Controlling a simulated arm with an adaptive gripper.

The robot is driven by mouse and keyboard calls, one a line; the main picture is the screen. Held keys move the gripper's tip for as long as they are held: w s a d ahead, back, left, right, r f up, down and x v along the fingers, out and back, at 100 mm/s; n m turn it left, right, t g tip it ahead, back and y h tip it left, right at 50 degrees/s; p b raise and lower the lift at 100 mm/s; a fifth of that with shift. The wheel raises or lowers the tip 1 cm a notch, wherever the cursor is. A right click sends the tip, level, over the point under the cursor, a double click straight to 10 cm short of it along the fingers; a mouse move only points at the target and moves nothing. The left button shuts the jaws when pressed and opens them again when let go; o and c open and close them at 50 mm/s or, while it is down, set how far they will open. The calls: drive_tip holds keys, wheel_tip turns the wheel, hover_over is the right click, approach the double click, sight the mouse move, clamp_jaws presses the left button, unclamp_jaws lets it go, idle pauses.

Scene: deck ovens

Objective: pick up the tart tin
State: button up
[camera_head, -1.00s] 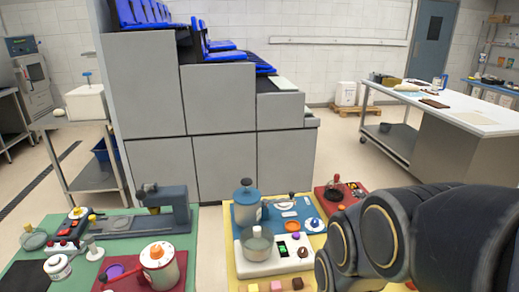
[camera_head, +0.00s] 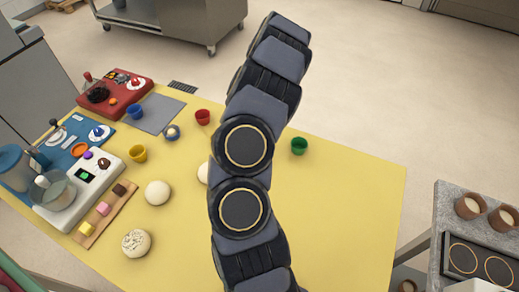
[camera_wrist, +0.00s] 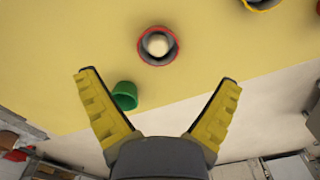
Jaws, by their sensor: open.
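Several small tin-like cups stand on the yellow table (camera_head: 345,205); I cannot tell which one is the tart tin. In the head view these are a red cup (camera_head: 202,117), a blue cup (camera_head: 137,112), a yellow cup (camera_head: 138,154) and a green cup (camera_head: 299,147). In the wrist view a red-rimmed cup (camera_wrist: 141,52) holds a pale ball, beyond my fingertips. The green cup (camera_wrist: 124,95) is near my left finger. My gripper (camera_wrist: 159,76) is open, with nothing between its fingers. My arm hides part of the table in the head view.
Dough balls (camera_head: 157,192), a board with coloured cubes (camera_head: 100,213), a white scale (camera_head: 80,190) and a red station (camera_head: 115,90) crowd the left side. The table's right part is clear. A grey counter with cups (camera_head: 468,207) stands at the far right.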

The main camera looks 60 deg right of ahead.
drive_tip(key=shift+s+d+f, duration=0.2)
drive_tip(key=shift+s+f, duration=0.05)
drive_tip(key=shift+f, duration=0.25)
wheel_tip(320, 180, down, 7)
drive_tip(key=shift+d, duration=0.15)
drive_tip(key=c, duration=1.2)
